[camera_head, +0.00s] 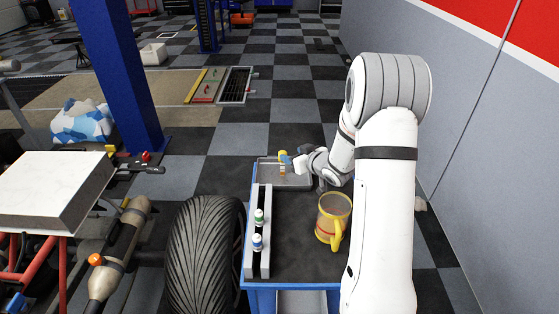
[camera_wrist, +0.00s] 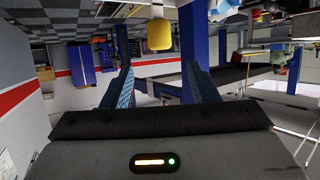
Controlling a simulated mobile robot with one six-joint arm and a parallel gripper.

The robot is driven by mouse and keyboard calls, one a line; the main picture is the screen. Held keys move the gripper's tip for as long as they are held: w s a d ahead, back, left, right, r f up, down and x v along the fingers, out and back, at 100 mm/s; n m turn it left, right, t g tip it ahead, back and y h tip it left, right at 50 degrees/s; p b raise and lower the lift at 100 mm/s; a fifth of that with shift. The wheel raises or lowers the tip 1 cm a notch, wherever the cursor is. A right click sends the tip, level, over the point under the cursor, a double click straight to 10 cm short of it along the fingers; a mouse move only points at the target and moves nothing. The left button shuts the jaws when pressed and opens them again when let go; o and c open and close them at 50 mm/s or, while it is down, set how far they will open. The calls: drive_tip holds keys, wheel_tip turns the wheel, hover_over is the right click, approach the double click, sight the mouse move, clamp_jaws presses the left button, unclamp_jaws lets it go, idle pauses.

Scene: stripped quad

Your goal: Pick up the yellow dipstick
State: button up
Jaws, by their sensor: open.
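A small yellow piece (camera_head: 283,155), which looks like the dipstick's handle, shows at the far end of the blue cart, by the grey tray (camera_head: 297,186). In the wrist view a yellow block (camera_wrist: 160,36) with a small stub on top stands beyond my fingertips, roughly centred between them and apart from them. The rest of the dipstick cannot be made out. My gripper (camera_head: 290,161) is over the tray, right beside the yellow piece in the head view. In the wrist view its blue-padded fingers (camera_wrist: 160,70) are spread, with nothing between them.
A small orange-and-white item (camera_head: 283,170) is at the tray. A yellow-rimmed jug (camera_head: 334,217) stands on the cart. Bottles with green (camera_head: 259,215) and blue (camera_head: 257,241) caps sit in the left rack. A tyre (camera_head: 206,255) is left of the cart; a grey wall (camera_head: 470,150) is at right.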

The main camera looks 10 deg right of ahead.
sight(283, 164)
drive_tip(key=w+a+f, duration=0.1)
drive_tip(key=w+f, duration=0.2)
drive_tip(key=w, duration=0.1)
drive_tip(key=w+a+f, duration=0.1)
drive_tip(key=w+f, duration=0.1)
drive_tip(key=shift+w+a+f, duration=0.2)
drive_tip(key=shift+a+f, duration=0.15)
drive_tip(key=shift+c, duration=0.2)
drive_tip(key=c, duration=1)
